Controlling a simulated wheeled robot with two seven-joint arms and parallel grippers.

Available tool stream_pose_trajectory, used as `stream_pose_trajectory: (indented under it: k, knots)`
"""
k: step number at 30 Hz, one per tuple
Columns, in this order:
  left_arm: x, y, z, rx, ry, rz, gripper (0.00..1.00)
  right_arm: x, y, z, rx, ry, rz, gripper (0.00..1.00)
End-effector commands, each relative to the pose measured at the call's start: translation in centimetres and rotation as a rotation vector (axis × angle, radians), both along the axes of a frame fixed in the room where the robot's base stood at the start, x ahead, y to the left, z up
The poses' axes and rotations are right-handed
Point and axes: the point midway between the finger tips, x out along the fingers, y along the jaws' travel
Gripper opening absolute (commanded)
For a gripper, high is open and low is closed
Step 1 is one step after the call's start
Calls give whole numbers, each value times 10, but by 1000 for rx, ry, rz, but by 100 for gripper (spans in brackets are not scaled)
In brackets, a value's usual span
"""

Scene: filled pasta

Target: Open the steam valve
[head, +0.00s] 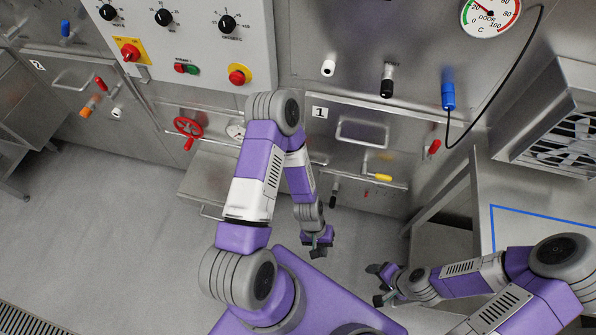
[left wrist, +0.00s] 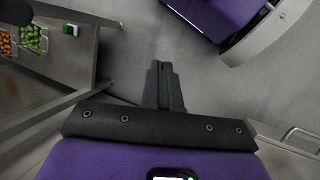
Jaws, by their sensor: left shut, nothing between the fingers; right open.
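A red handwheel (head: 187,127) sits on the machine's front panel, left of my raised left arm. A yellow-handled lever (head: 383,177) sits low on the panel marked 1, and an orange-handled one (head: 87,112) is at far left. No readable label tells which is the steam valve. My left gripper (head: 318,251) hangs below the front panel, over the floor, apart from every handle. Its fingers are shut and empty in the left wrist view (left wrist: 164,88). My right gripper (head: 376,284) is open and empty at lower right, away from the panel.
A control box (head: 200,40) with knobs and red buttons is at upper left. A steel table (head: 530,225) stands at right. The floor (head: 110,220) at left is clear.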

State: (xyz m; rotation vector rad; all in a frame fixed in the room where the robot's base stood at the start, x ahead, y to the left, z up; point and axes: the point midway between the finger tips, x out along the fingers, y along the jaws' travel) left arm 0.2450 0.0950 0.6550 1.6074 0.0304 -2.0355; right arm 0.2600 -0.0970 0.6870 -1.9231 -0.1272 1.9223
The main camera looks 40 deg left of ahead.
Motion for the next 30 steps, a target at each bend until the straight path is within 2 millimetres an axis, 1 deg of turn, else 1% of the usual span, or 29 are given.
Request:
stream_pose_trajectory:
  k: [1,3,5,7,8,10,11,12,13,14,15,17,18,20,21,22,24,27,30]
  knots:
    - [-5,-6,-28,-42,107,73,0,0,0,-15,0,0,0,64]
    - [-9,-21,-52,-135,263,189,0,0,0,-27,0,0,0,64]
    - [-5,-38,-67,-248,388,300,0,0,0,-37,0,0,0,64]
    - [10,-58,-80,-408,505,436,0,0,0,-49,0,0,0,64]
    - [19,-65,-84,-486,545,496,0,0,0,-54,0,0,0,64]
    - [50,-76,-92,-683,613,644,0,0,0,-65,0,0,0,64]
    - [65,-78,-96,-775,629,710,0,0,0,-70,0,0,0,64]
    - [88,-76,-100,-900,638,798,0,0,0,-76,0,0,0,64]
    - [105,-71,-103,-999,633,864,0,0,0,-81,0,0,0,64]
    - [123,-64,-106,-1099,621,932,0,0,0,-86,0,0,0,64]
    - [145,-49,-112,-1233,586,1021,0,0,0,-92,0,0,0,64]
    - [175,-18,-122,-1434,500,1155,0,0,0,-102,0,0,0,64]
    - [191,8,-129,-1563,419,1241,0,0,0,-108,0,0,0,64]
    - [205,51,-142,-1736,269,1357,0,0,0,-117,0,0,0,64]
    - [209,80,-149,-1838,156,1427,0,0,0,-122,0,0,0,64]
    - [208,102,-155,-1903,65,1472,0,0,0,-125,0,0,0,64]
    - [200,145,-168,-2023,-144,1559,0,0,0,-132,0,0,0,64]
    - [180,191,-180,-2123,-406,1636,0,0,0,-139,0,0,0,64]
    - [163,215,-187,-2167,-580,1671,0,0,0,-142,0,0,0,64]
